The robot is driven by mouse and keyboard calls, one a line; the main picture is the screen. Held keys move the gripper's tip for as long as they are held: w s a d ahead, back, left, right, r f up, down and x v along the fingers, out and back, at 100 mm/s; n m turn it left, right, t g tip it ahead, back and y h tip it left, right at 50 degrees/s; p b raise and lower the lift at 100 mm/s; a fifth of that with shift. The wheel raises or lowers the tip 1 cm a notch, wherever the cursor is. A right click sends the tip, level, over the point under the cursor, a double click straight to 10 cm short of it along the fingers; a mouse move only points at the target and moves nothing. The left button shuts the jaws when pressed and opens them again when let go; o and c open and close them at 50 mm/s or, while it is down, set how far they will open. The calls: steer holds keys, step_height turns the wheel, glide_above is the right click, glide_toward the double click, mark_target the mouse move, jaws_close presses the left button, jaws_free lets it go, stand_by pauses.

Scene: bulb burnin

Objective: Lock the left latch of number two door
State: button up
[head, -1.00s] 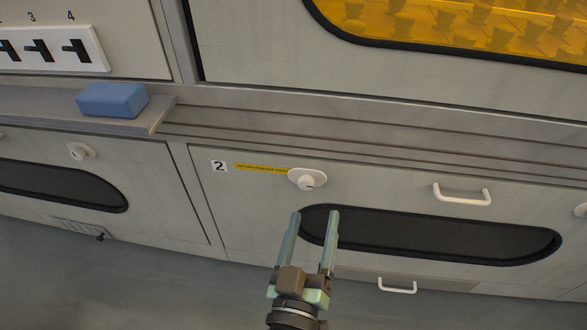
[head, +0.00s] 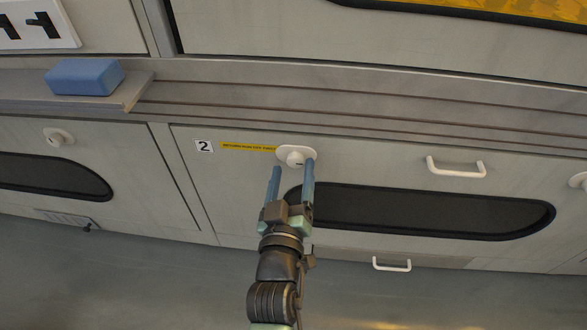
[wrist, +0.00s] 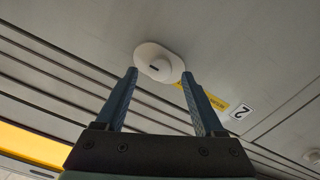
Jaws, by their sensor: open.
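The number two door (head: 235,185) is a pale panel with a "2" label and a yellow strip. Its left latch (head: 296,157) is a white oval plate with a round knob, at the right end of the strip. The latch also shows in the wrist view (wrist: 158,64), with a short dark mark on the knob. My gripper (head: 292,168) is open and empty. In the head view its fingertips are just below the latch. In the wrist view the tips lie either side of the knob's lower part. I cannot tell whether they touch it.
A white handle (head: 456,168) and another latch (head: 579,181) are to the right on the door. A dark window (head: 425,212) is below the latch, with a lower handle (head: 391,265). A blue block (head: 84,77) sits on a ledge (head: 125,92) at upper left.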

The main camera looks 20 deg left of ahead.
steer(key=shift+x, duration=1)
jaws_close()
stand_by(0.8)
